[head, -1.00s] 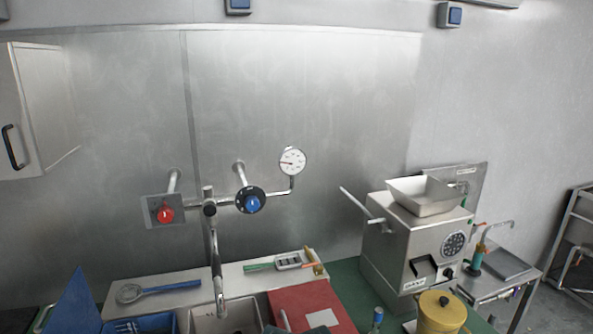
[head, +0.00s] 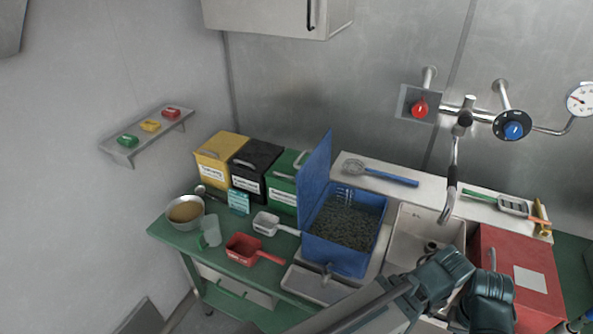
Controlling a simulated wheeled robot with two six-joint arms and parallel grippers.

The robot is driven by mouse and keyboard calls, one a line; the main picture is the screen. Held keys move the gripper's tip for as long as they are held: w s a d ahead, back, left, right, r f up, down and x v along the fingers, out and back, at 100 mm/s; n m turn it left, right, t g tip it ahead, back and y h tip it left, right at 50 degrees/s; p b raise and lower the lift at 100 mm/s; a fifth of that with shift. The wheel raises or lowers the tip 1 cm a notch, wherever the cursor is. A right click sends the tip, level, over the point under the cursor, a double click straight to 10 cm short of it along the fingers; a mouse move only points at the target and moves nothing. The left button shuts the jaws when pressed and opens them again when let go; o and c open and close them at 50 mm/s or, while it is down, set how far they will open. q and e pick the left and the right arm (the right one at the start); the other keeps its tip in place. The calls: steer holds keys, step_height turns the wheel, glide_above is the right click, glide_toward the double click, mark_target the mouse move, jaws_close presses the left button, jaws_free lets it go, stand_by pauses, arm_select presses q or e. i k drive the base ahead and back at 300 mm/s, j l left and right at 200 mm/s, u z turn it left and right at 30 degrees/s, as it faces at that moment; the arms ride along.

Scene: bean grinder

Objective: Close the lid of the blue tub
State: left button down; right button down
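The blue tub (head: 338,254) stands in the head view at the right end of the green table, beside the sink. It is filled with dark grains. Its blue lid (head: 315,178) stands up, nearly upright and open, along the tub's left edge. Nothing touches the lid. Grey and dark teal links of one of my arms reach in from the bottom, to the right of the tub and in front of the sink. No gripper fingers can be made out, and I cannot tell what either gripper holds.
Yellow (head: 221,155), black (head: 252,165) and green (head: 285,185) bins stand left of the lid. A white scoop (head: 268,222), red scoop (head: 243,248) and metal bowl (head: 186,211) lie on the table.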

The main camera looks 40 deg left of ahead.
mark_target(313, 177)
steer(key=k+j, duration=0.1)
steer(key=j, duration=0.3)
steer(key=k+j, duration=0.1)
steer(key=j, duration=0.35)
steer(key=k+j, duration=0.15)
steer(key=j, duration=0.25)
steer(key=k+j, duration=0.1)
steer(key=j, duration=0.3)
steer(key=k+j, duration=0.1)
steer(key=j, duration=0.3)
steer(key=i+j, duration=0.25)
steer(key=i, duration=0.2)
steer(key=k+j+u, duration=0.1)
steer(key=j+u, duration=0.4)
steer(key=l, duration=0.1)
